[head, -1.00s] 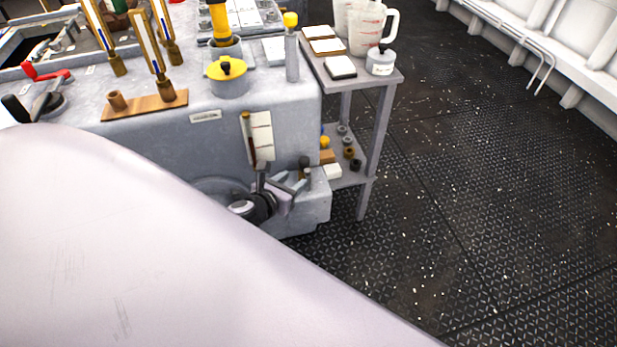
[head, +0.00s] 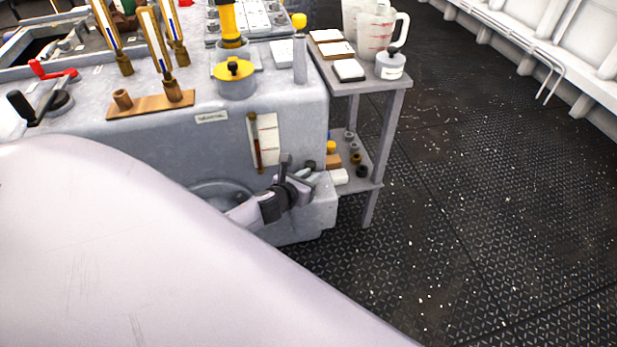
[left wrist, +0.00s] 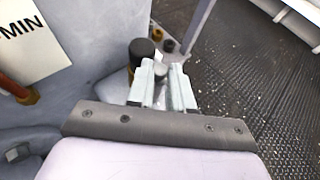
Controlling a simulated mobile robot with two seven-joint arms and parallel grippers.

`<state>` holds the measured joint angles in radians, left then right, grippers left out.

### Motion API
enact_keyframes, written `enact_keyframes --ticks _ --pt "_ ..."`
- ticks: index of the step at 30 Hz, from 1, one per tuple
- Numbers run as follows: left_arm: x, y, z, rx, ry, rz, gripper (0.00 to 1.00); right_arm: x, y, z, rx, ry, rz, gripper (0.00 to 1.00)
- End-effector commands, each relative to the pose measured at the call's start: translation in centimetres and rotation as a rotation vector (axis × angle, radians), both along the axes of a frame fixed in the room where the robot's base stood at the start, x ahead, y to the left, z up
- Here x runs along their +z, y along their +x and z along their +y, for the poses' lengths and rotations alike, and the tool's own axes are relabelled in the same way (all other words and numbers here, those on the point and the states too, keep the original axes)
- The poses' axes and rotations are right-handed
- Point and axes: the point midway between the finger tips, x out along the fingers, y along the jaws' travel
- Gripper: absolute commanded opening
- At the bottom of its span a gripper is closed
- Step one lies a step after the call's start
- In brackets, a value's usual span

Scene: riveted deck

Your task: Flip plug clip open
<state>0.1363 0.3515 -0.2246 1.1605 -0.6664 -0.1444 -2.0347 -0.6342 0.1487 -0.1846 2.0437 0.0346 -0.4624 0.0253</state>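A black-capped post, perhaps the plug (head: 309,165), stands at the low right corner of the grey machine (head: 200,140). In the left wrist view a black cap (left wrist: 142,50) shows just beyond the left finger. I cannot make out the clip itself in either view. My left gripper (head: 308,184) is at this corner, close to the cap; whether it touches cannot be told. In the left wrist view its two pale fingers (left wrist: 168,82) stand a narrow gap apart, with nothing visibly held between them. My right gripper is not in view.
A sight tube (head: 255,145) with a white card is on the machine's front, left of my gripper. A grey side table (head: 378,84) with jugs on top and small parts on its lower shelf stands close on the right. Dark patterned floor (head: 480,190) is clear beyond.

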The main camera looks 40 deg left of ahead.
Motion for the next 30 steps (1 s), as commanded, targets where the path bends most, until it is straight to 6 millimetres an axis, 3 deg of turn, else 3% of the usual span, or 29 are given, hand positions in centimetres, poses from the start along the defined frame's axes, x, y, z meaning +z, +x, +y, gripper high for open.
enact_keyframes --ticks 14,30 --pt "-0.2 0.0 -0.3 0.059 -0.003 0.0 0.0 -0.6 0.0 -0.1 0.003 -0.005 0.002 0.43" --pt "-0.2 0.3 -1.3 0.499 -0.003 0.0 0.0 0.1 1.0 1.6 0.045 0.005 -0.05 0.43"
